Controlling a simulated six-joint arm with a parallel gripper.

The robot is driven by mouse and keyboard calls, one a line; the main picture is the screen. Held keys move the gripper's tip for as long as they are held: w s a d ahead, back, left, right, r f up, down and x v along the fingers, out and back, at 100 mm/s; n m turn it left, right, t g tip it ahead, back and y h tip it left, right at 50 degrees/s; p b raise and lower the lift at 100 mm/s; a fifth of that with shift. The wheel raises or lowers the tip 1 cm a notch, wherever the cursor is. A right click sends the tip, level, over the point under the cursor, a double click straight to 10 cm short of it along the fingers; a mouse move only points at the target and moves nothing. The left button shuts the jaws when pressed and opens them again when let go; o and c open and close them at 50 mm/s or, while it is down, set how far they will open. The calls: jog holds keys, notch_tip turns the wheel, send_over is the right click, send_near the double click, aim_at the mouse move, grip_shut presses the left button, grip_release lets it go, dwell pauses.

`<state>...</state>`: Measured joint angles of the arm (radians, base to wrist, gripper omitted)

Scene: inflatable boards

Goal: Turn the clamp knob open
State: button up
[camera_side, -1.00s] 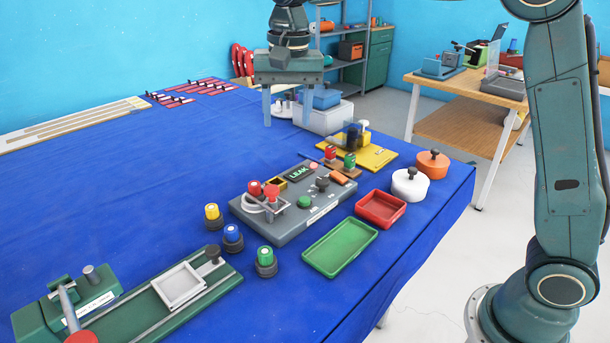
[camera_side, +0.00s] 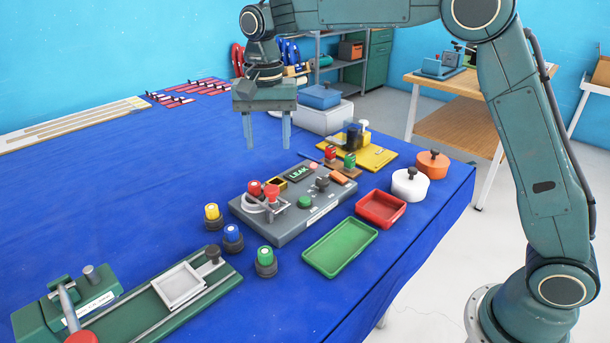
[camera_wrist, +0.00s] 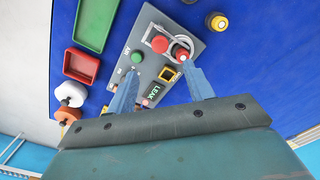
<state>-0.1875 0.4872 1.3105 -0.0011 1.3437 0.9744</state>
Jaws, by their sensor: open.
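A grey test panel (camera_side: 290,225) lies on the blue table with a LEAK display (camera_side: 299,173). At its left end are two red knobs (camera_side: 272,191), one beside a pale curved hose or bracket; they also show in the wrist view (camera_wrist: 160,44). The panel also carries a green button (camera_side: 304,202) and a dark knob (camera_side: 322,184). I cannot tell which knob is the clamp knob. My gripper (camera_side: 267,146) is open and empty, pointing down above the panel's far side, touching nothing. In the wrist view its fingertips (camera_wrist: 161,72) straddle the panel's middle.
Yellow, blue and green capped knobs (camera_side: 232,234) stand left of the panel. A green tray (camera_side: 340,247), red tray (camera_side: 380,209), white pot (camera_side: 410,188) and orange pot (camera_side: 432,166) stand right. A yellow fixture (camera_side: 376,157) is behind. A green slide fixture (camera_side: 130,312) lies in front.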

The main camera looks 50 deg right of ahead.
aim_at(271, 188)
notch_tip(271, 188, down, 11)
jog(key=shift+f, duration=0.1)
dwell(0.4)
jog(key=c, duration=1)
